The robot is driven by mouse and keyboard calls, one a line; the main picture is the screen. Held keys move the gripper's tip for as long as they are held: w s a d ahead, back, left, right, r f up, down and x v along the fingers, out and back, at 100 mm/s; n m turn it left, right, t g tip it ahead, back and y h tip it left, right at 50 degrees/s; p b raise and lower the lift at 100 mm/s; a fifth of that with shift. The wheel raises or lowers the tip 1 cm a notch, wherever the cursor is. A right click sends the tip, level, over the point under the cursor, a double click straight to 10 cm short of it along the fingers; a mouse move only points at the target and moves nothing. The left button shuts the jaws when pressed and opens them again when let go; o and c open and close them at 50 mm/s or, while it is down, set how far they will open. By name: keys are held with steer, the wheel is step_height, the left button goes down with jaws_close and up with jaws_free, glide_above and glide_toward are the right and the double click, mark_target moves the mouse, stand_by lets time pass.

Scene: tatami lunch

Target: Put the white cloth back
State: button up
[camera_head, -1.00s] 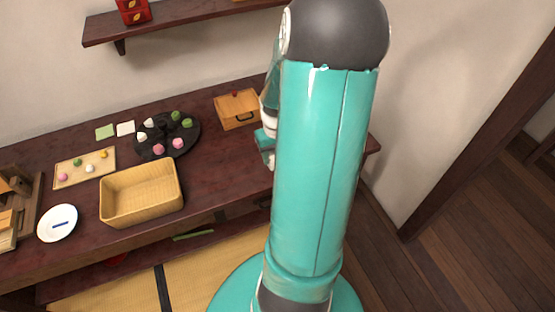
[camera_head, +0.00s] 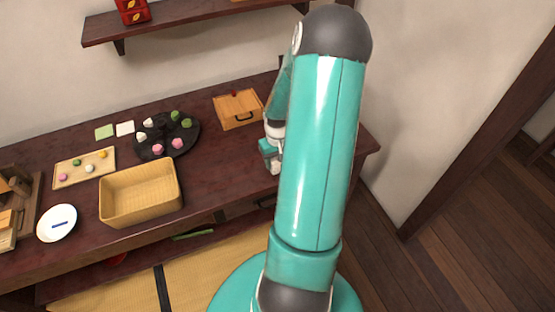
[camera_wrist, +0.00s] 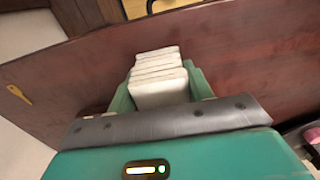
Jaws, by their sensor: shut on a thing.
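My gripper (camera_wrist: 160,88) is shut on a white cloth (camera_wrist: 158,84) in the wrist view. The cloth looks folded in several layers and sits between the two green fingers, above the dark red table.
A round black tray (camera_head: 190,139) holds several sweets. A woven basket (camera_head: 140,207), a small board (camera_head: 72,176) with sweets and a white plate (camera_head: 52,233) are to the left. Table between basket and gripper is clear.

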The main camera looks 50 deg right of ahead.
steer(key=shift+f, duration=0.15)
steer(key=o, duration=1.1)
